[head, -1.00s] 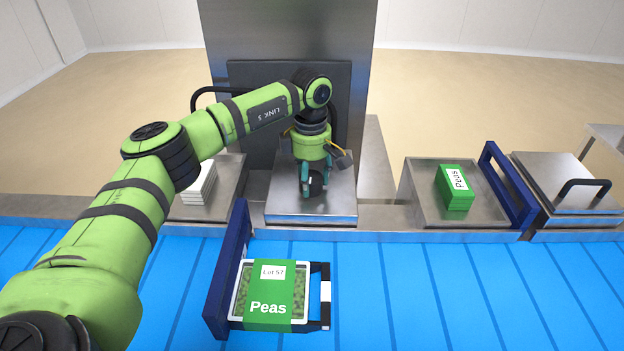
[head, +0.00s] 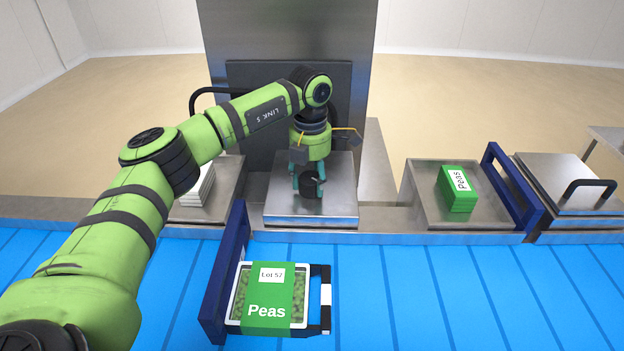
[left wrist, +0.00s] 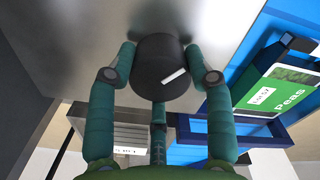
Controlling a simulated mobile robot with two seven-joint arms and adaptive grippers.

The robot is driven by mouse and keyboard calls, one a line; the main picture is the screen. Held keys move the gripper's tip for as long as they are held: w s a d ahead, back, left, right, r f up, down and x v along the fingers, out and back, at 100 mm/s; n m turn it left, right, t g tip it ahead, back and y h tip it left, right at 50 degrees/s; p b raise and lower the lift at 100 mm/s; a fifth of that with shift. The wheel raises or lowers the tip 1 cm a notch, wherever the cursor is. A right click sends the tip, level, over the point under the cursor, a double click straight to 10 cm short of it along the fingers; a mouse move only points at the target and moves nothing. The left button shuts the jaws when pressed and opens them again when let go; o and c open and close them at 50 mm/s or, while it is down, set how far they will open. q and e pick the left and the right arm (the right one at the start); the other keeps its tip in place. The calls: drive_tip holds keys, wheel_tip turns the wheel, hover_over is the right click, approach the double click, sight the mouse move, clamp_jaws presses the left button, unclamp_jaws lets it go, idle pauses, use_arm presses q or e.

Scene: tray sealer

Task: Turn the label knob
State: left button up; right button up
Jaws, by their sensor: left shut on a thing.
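The label knob (head: 309,187) is a black round knob with a white mark, on a metal plate (head: 330,212) in front of the tall grey panel. My left gripper (head: 309,181) reaches down over it from above, its teal fingers shut around its sides. In the left wrist view the black knob (left wrist: 163,72) sits between the fingers (left wrist: 160,85), its white pointer line slanted toward the upper right. My right gripper is in neither view.
A tray of peas with a green Peas sleeve (head: 267,310) lies on the blue conveyor (head: 420,290) beside a dark blue guide (head: 228,270). Green Peas sleeves (head: 457,190) are stacked at right.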

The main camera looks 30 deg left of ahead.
use_arm(q)
drive_tip(key=n, duration=0.4)
drive_tip(key=shift+s+f+n, duration=0.25)
drive_tip(key=shift+f+n, duration=0.05)
drive_tip(key=shift+f, duration=0.05)
drive_tip(key=shift+n+b, duration=0.3)
drive_tip(key=shift+n, duration=1.2)
drive_tip(key=shift+d, duration=0.1)
drive_tip(key=o, duration=1.1)
drive_tip(key=shift+o, duration=0.2)
drive_tip(key=shift+s+r, duration=0.1)
drive_tip(key=shift+r, duration=0.1)
drive_tip(key=shift+r, duration=0.1)
